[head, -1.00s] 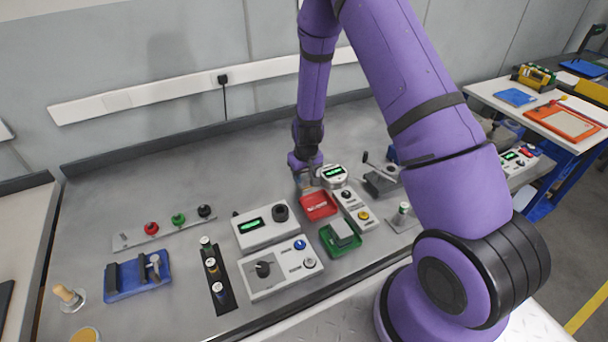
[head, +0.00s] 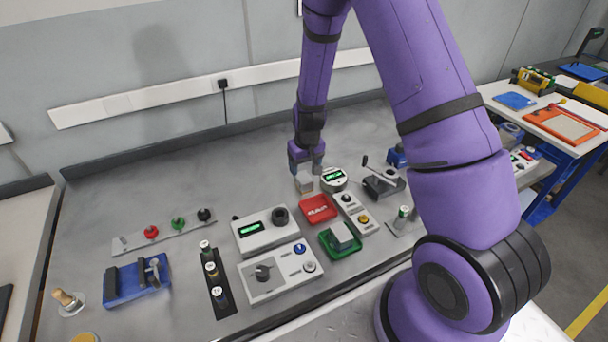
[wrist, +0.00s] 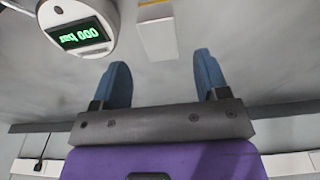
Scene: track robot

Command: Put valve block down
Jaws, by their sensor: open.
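A small pale block (head: 303,183), which looks like the valve block, stands on the grey bench just behind the red tray (head: 318,208) and left of the round gauge (head: 333,179). My gripper (head: 305,168) is above the block, open and apart from it. In the wrist view the block (wrist: 157,38) lies ahead of the open blue fingertips of my gripper (wrist: 163,78), with bare bench between the fingers. The gauge (wrist: 83,28) shows a green display there. Another grey block (head: 343,235) sits in the green tray (head: 327,243).
Control boxes (head: 263,228) with knobs, a blue vise (head: 137,281) and a row of coloured knobs (head: 165,231) stand to the left. A lever device (head: 384,183) stands right of the gauge. The bench behind the block is clear up to the wall.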

